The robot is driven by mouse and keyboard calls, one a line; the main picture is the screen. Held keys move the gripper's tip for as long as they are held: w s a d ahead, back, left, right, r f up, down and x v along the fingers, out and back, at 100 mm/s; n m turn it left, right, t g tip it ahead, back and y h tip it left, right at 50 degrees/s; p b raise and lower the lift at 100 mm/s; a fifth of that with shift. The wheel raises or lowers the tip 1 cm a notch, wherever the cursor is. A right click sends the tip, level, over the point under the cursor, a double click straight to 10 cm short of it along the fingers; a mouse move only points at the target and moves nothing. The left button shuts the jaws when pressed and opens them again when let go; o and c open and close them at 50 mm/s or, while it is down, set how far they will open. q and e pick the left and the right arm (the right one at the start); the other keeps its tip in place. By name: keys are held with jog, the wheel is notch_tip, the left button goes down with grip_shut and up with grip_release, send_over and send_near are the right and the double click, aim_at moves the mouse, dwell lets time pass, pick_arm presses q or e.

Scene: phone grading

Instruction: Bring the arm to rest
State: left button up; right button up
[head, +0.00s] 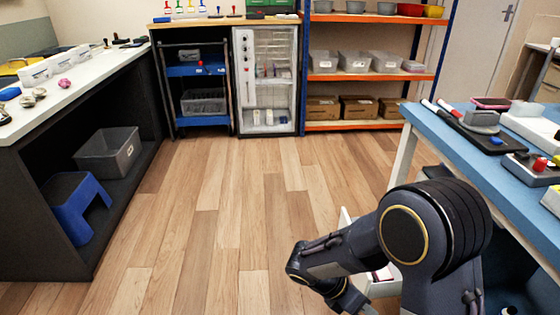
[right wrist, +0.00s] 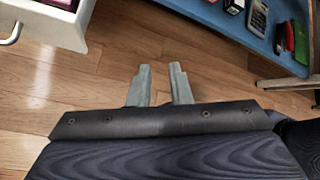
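My right arm comes in from the lower right of the head view, bent at a dark elbow with a gold ring. Its forearm points down to the left, beside the blue table (head: 470,150). The right gripper itself is out of the head view. In the right wrist view my right gripper (right wrist: 161,84) has two grey fingers apart, with only wooden floor visible between them. It is open and empty. My left arm and left gripper are not in view.
A white drawer (right wrist: 50,18) with a handle stands open near the right gripper. A blue shelf (right wrist: 215,12) with phones and small items is at the wrist view's upper right. A white-topped counter (head: 60,88) stands at left. The wooden floor (head: 220,220) between is clear.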

jog(key=s+d+r+m+t+y, duration=0.1)
jog(key=s+r+m+t+y, duration=0.2)
jog(key=s+r+m+y, duration=0.7)
jog(key=s+r+m+t+y, duration=0.3)
jog(key=s+r+m+t, duration=0.15)
jog(key=m, duration=1.05)
notch_tip(320, 180, up, 34)
jog(key=p, duration=3.5)
jog(key=shift+s+r+g, duration=0.15)
jog(key=shift+r+g, duration=0.1)
jog(key=shift+g, duration=0.2)
